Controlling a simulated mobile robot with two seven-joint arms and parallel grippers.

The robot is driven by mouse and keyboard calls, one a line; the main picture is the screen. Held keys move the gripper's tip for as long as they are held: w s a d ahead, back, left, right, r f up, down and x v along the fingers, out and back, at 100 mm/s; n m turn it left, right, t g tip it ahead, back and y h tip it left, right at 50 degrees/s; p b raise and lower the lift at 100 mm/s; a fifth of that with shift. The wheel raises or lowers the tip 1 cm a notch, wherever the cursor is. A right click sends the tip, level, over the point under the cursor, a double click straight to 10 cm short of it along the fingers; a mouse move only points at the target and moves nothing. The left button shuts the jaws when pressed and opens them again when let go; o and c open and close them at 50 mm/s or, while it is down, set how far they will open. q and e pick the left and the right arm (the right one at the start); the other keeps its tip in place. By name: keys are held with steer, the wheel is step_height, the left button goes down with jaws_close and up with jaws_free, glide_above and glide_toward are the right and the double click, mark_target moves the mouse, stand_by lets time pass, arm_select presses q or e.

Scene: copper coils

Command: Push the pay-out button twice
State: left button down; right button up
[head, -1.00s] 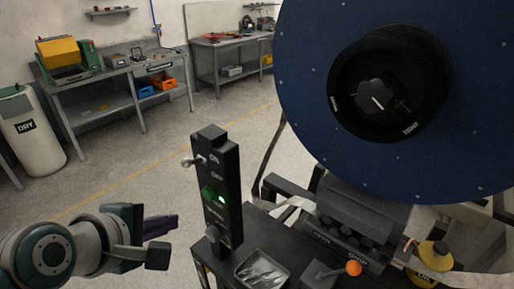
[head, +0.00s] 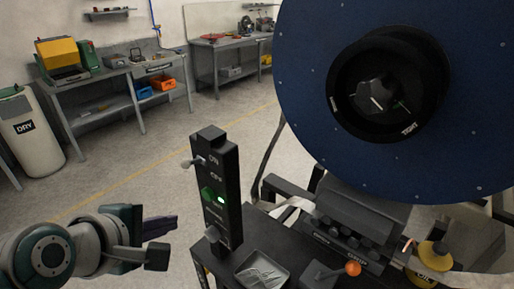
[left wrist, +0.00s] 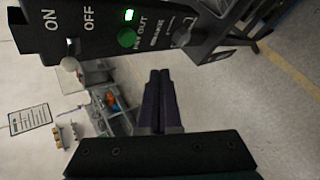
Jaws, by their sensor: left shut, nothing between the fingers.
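A black upright control box (head: 228,200) stands at the front edge of the dark machine. Its pay-out button (head: 207,194) is green and round; it also shows with its label in the left wrist view (left wrist: 127,37). A small green lamp (head: 221,200) beside the button is lit. My left gripper (head: 168,240) is to the left of the box, apart from it and lower than the button. In the left wrist view its fingers (left wrist: 160,76) are together and empty, with their tips short of the panel. My right gripper is not in view.
The ON/OFF toggle (left wrist: 71,64) and a knob (left wrist: 183,37) stick out on either side of the button. A large blue reel (head: 310,90) fills the upper right. A metal tray (head: 262,270) and an orange-knobbed lever (head: 352,268) are right of the box.

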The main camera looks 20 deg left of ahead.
mark_target(208, 194)
arm_select(q)
steer(key=s+m, duration=0.1)
steer(key=m, duration=0.5)
steer(key=s+a+m, duration=0.1)
steer(key=m, duration=0.4)
steer(key=s+a+m, duration=0.1)
steer(key=m, duration=0.5)
steer(key=shift+s+r+m+h+p, duration=0.1)
steer(key=shift+s+m+h+p, duration=0.05)
steer(key=shift+m+h+p, duration=0.2)
steer(key=w+d+b, duration=0.3)
steer(key=w, duration=0.5)
steer(key=shift+d, duration=0.15)
steer(key=shift+w, duration=0.2)
stand_by(1.1)
steer(key=shift+w+d, duration=0.15)
steer(key=shift+w, duration=0.15)
